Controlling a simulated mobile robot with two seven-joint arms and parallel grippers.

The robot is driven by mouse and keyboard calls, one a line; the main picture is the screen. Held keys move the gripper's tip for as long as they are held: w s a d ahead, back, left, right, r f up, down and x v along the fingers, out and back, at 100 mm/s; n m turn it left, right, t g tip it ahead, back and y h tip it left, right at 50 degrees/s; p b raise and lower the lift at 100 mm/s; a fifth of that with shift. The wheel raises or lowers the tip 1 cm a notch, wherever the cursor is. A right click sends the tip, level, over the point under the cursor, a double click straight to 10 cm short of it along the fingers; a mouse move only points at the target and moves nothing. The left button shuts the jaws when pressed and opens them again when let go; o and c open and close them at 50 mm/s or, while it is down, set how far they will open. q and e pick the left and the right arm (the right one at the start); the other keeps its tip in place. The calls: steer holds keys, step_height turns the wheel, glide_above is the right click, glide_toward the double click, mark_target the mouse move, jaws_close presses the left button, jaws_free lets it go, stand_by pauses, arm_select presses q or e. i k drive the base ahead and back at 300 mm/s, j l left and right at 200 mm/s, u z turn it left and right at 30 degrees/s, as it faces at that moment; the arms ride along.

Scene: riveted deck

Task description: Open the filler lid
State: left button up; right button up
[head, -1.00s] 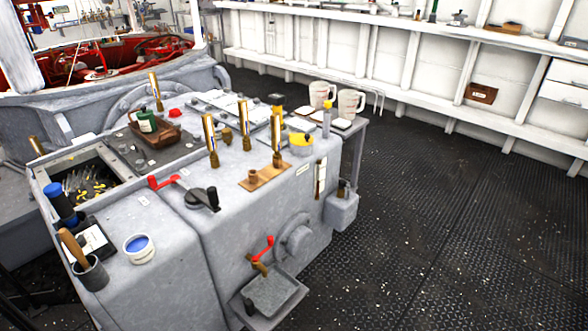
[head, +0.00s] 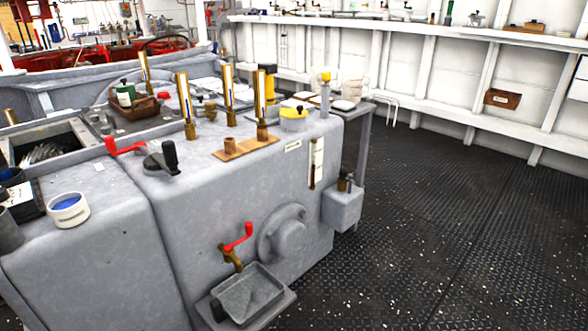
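A grey machine casing (head: 225,185) fills the left and middle of the head view. On its top is a dark disc with an upright black handle (head: 164,160), lying flat; I cannot tell for sure whether this is the filler lid. Beside it is a red lever (head: 122,147). Farther right on the top is a round pot with a yellow top and dark knob (head: 293,117), which looks closed. Neither of my grippers is in view.
Brass upright fittings (head: 187,107) and a wooden block (head: 245,148) stand on the casing. A red-handled tap (head: 236,246) is above a grey tray (head: 248,292) jutting from the front. A white tub (head: 68,211) sits at left. The dark deck (head: 450,240) at right is clear.

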mark_target(299, 112)
steer(key=u, duration=0.35)
steer(key=i+l+u, duration=0.15)
steer(key=l+u, duration=0.15)
steer(key=i+l+u, duration=0.1)
steer(key=l+u, duration=0.2)
steer(key=i+l+u, duration=0.2)
steer(key=l, duration=0.65)
steer(key=l+u, duration=0.2)
steer(key=l, duration=0.6)
steer(key=i+l, duration=0.1)
steer(key=l, duration=1.1)
steer(key=i+l+u, duration=0.15)
steer(key=l, duration=1.05)
steer(key=k+j, duration=0.05)
